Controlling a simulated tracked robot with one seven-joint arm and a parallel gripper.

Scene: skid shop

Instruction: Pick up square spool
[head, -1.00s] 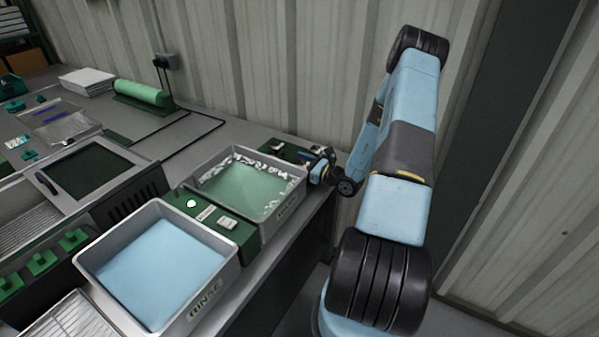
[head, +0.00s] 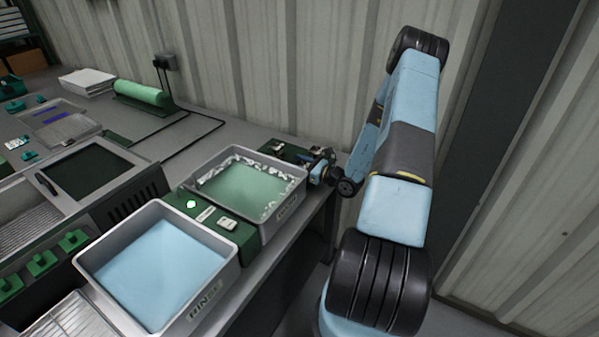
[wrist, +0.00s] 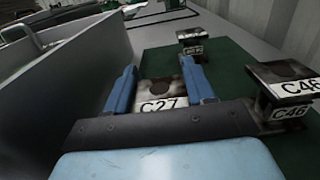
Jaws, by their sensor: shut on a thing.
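My gripper (wrist: 160,82) is shut on a square-topped spool marked C27 (wrist: 160,90), with one blue finger on each side of it. The spool has a pale metallic top with a dark round centre, and its lower part is hidden by my gripper. A similar square spool marked C46 (wrist: 285,80) stands close to the right of my gripper. Another spool (wrist: 192,42) stands farther back on the green surface (wrist: 235,75). In the head view my gripper (head: 312,163) is small, at the far right corner of the bench, and the spools there are hard to tell apart.
A grey basin wall (wrist: 80,75) rises close on the left of my gripper. That basin (head: 287,212) holds green liquid with foam at its edges. A rinse basin (head: 205,318) with blue liquid stands nearer. The corrugated wall (head: 270,70) is close behind.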

